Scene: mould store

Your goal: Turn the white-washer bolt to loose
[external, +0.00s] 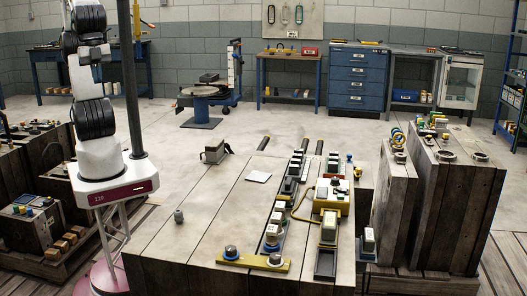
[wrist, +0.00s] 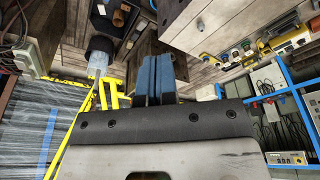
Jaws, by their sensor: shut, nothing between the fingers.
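A yellow bar (external: 252,262) lies at the front edge of the wooden bench top. A round metal bolt head (external: 231,251) sits at its left end, and a second bolt head (external: 275,259) sits toward its right end. The washer colours are too small to tell, so I cannot say which bolt has the white washer. My gripper (external: 97,72) is up at the left beside my folded arm, far from the bar. In the wrist view its blue fingers (wrist: 155,80) are together with nothing between them. No bolt with a white washer can be made out there.
Rails with several blocks (external: 283,203) run back from the bar. Tall wooden crates (external: 450,190) stand at the right. The bench's left part is mostly clear.

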